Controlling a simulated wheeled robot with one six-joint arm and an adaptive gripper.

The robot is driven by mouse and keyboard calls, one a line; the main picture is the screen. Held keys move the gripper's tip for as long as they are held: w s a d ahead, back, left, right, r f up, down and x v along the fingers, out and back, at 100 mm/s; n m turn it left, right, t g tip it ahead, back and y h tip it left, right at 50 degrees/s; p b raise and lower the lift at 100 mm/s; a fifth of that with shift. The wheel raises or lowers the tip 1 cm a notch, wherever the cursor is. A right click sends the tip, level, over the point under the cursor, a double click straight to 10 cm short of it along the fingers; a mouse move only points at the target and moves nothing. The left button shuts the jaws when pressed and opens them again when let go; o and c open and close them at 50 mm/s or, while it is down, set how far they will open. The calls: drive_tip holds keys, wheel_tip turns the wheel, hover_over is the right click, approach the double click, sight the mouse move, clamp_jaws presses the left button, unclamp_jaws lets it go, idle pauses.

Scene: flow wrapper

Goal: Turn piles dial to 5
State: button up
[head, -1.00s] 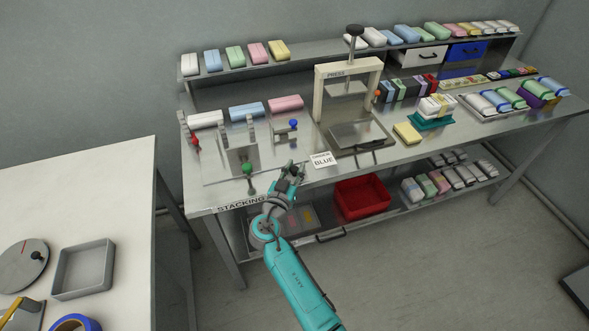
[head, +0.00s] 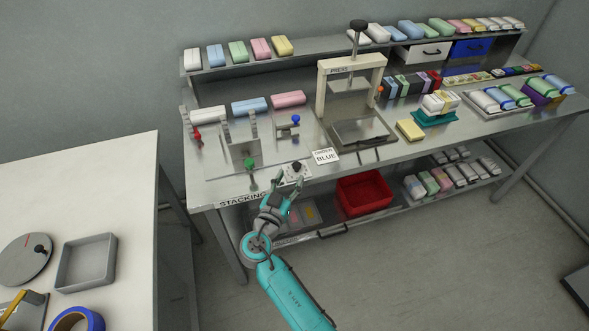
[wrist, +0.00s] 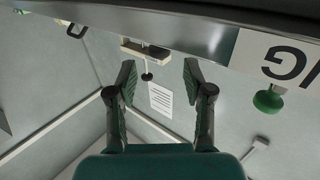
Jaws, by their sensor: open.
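A dial with a black knob (head: 297,166) sits on a small white plate (head: 290,175) at the bench's front edge in the head view. Its marks and pointer are too small to read. My gripper (head: 283,184) is open and empty, just in front of and below the plate, apart from the knob as far as I can tell. The wrist view shows both fingers of my gripper (wrist: 159,78) spread wide with nothing between them. I cannot make out the dial in the wrist view.
A green knob (head: 249,164) stands left of the dial; it also shows in the wrist view (wrist: 269,101). The order card (head: 325,156) lies to the right. The press (head: 322,93) stands behind. A red bin (head: 363,194) is on the lower shelf. Floor in front is clear.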

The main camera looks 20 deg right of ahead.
drive_tip(key=v, duration=0.5)
drive_tip(key=shift+s+a, duration=0.25)
drive_tip(key=s+d+f+n+g+y, duration=0.1)
drive_tip(key=s+d+f+n+y, duration=0.25)
drive_tip(key=s+f, duration=0.6)
drive_tip(key=s+d+f+n+g+y, duration=0.1)
drive_tip(key=s+d+f+n+y, duration=0.35)
drive_tip(key=s, duration=0.75)
drive_tip(key=s+a+r+y, duration=0.2)
drive_tip(key=s+r+y, duration=0.15)
drive_tip(key=s, duration=1.05)
drive_tip(key=s+r+t, duration=0.1)
drive_tip(key=s+r, duration=0.3)
drive_tip(key=r, duration=0.3)
drive_tip(key=s+d+r+t, duration=0.1)
drive_tip(key=s+r, duration=0.4)
drive_tip(key=r, duration=0.2)
drive_tip(key=shift+s+d+m+h, duration=0.15)
drive_tip(key=shift+s+m+h, duration=0.1)
drive_tip(key=shift+m+h, duration=0.1)
